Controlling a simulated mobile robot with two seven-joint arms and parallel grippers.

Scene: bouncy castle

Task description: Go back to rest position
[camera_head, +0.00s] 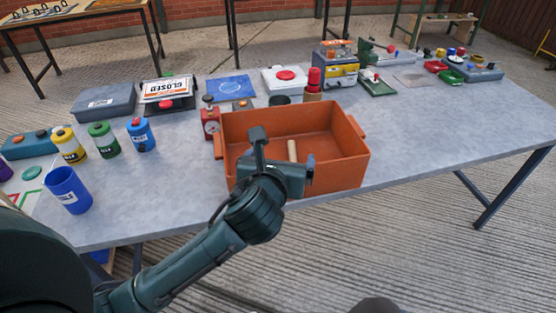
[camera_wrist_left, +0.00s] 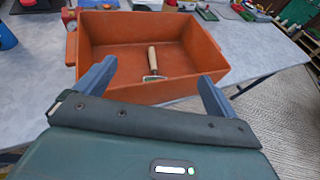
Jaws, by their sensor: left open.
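My left gripper (camera_head: 283,163) is in front of the orange crate (camera_head: 345,172) in the head view, partly covering its near wall. In the left wrist view, the two fingers of the left gripper (camera_wrist_left: 155,82) are spread wide with nothing between them. The orange crate (camera_wrist_left: 165,98) lies just beyond the fingertips. Inside the crate lies a tool with a light wooden handle (camera_wrist_left: 152,58); the handle (camera_head: 292,150) also shows in the head view, partly hidden by my gripper. My right gripper is in neither view.
A grey table (camera_head: 420,130) carries the crate. Blue cup (camera_head: 68,190) and yellow, green and blue canisters (camera_head: 103,140) stand at the left. A CLOSED sign (camera_head: 165,90), a red-topped white box (camera_head: 285,78) and a toolbox (camera_head: 337,68) stand behind. The table's right front is clear.

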